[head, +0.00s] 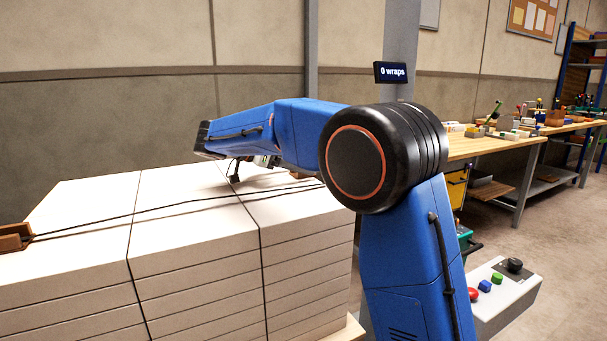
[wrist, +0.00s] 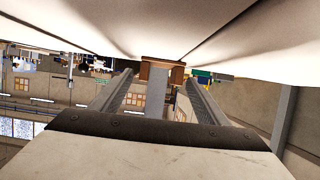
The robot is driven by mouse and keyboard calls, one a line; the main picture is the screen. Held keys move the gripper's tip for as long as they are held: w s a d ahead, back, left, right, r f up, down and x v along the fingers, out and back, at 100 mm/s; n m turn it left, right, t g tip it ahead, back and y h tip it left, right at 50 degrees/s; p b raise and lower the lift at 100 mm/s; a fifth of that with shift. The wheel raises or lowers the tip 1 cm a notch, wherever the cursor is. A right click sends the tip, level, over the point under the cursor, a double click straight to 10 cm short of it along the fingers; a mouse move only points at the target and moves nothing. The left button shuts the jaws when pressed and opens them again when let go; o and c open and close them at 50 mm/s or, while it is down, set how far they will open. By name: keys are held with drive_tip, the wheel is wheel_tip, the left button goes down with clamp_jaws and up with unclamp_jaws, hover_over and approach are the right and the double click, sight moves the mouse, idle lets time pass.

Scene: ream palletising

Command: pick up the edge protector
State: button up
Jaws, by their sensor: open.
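A brown edge protector (wrist: 162,62) shows at the edge of the pale stack in the wrist view, in line with the gap between my gripper's fingers. A grey strip covers its middle. My gripper (wrist: 160,77) is open, its two fingers on either side of that gap; I see no contact with the protector. In the head view my gripper (head: 236,171) is a small dark shape above the stack's top, mostly hidden by my arm. A brown edge protector (head: 14,237) also sits at the stack's left edge there; I cannot tell if it is the same one.
The white ream stack (head: 75,290) fills the lower left, with dark straps (head: 130,211) across its top. A sign reading "0 wraps" (head: 391,72) hangs on a post. A button box (head: 508,290) stands lower right. A cluttered workbench (head: 500,143) lies behind, with open floor before it.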

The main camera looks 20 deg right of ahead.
drive_tip(key=shift+x, duration=1.2)
drive_tip(key=c, duration=1.1)
drive_tip(key=shift+c, duration=0.2)
drive_tip(key=shift+r, duration=0.1)
